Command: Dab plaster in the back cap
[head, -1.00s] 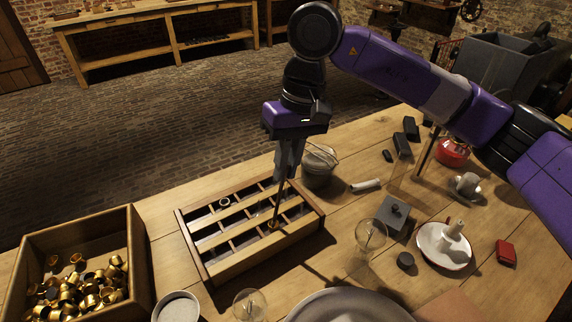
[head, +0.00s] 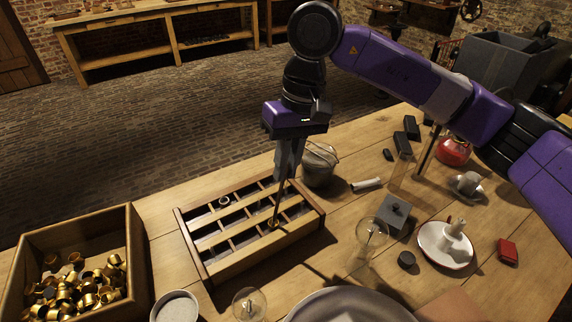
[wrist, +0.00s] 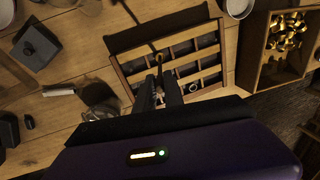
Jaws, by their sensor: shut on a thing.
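My gripper (head: 287,172) is shut on a thin dark stick (head: 279,203) and holds it steeply, tip down, over the wooden rack (head: 237,262). The stick's lower end is at a brass cap (head: 273,223) in the rack's near row; I cannot tell whether it touches inside. Another pale-rimmed cap (head: 224,201) sits in the far row, to the left; it also shows as a ring in the wrist view (wrist: 192,87). In the wrist view my fingers (wrist: 159,92) are over the rack. Any plaster on the tip is too small to tell.
A crate (head: 143,255) of loose brass caps stands at the left. A metal pail (head: 318,170) stands right behind the rack. Glass jars (head: 371,236), a grey box (head: 393,214), a white dish (head: 445,258) and a large round basin (head: 345,303) crowd the right and front.

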